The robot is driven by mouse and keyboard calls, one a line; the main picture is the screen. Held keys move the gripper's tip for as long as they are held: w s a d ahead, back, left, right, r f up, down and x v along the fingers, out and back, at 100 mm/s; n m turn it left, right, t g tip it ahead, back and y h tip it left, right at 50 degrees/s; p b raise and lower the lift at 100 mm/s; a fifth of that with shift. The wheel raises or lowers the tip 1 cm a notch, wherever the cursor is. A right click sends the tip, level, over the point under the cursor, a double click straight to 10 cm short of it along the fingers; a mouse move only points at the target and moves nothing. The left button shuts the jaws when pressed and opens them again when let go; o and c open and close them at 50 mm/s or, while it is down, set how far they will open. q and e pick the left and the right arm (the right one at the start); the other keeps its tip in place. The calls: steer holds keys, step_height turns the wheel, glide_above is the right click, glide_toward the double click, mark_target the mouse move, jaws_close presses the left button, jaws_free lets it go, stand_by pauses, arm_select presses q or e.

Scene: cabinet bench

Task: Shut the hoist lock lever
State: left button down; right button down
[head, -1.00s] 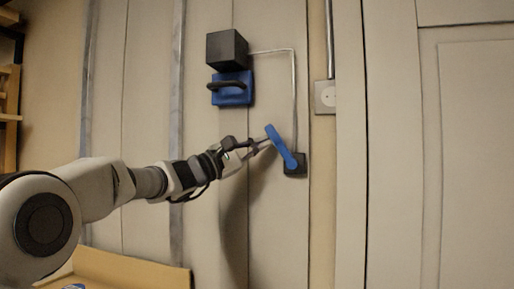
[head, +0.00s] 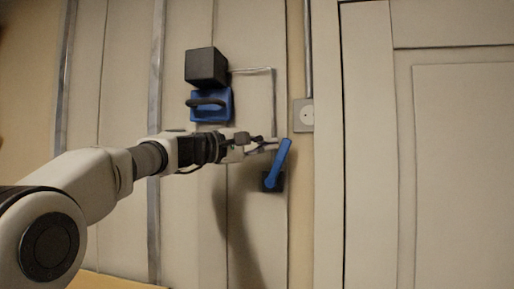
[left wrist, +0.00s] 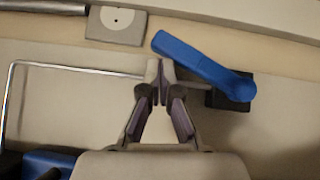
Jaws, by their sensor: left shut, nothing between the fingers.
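The blue lock lever (head: 278,163) is mounted on a small black block (head: 277,184) on the wall. It points up and leans to the right in the head view. In the left wrist view the lever (left wrist: 197,60) lies beside the fingertips, on their right. My left gripper (head: 274,145) is shut and empty, its tips close to the left side of the lever's upper part. It also shows in the left wrist view (left wrist: 159,82). I cannot tell whether the tips touch the lever. My right gripper is in no view.
A black box (head: 206,67) and a blue block with a dark handle (head: 211,105) are on the wall above my left arm. A thin pipe (head: 273,100) runs from the box down toward the lever. A grey socket plate (head: 304,115) and a panelled door (head: 460,150) are to the right.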

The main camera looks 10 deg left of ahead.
mark_target(285, 147)
arm_select(q)
steer(key=shift+d+f+b, duration=0.15)
steer(key=shift+d+b, duration=0.3)
steer(key=shift+d, duration=0.5)
steer(key=shift+d+f+b, duration=0.15)
steer(key=shift+d+b, duration=0.25)
steer(key=shift+d, duration=0.5)
